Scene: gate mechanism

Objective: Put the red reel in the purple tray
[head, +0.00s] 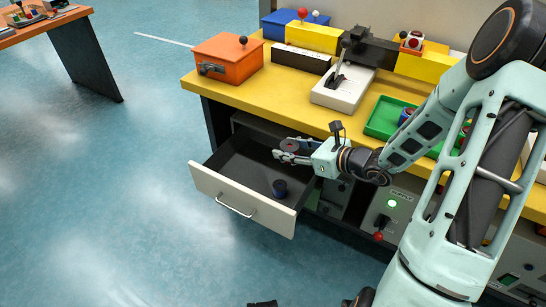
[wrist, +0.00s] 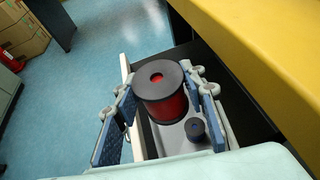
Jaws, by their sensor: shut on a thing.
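The red reel (wrist: 165,95), with black end discs, sits upright between my finger pads in the wrist view. My gripper (head: 291,150) is shut on it and holds it above the open drawer (head: 240,180). In the head view only the dark top of the reel (head: 289,145) shows clearly. I cannot make out a purple tray in either view.
A white lever box (head: 342,88) and orange box (head: 229,60) stand nearby.

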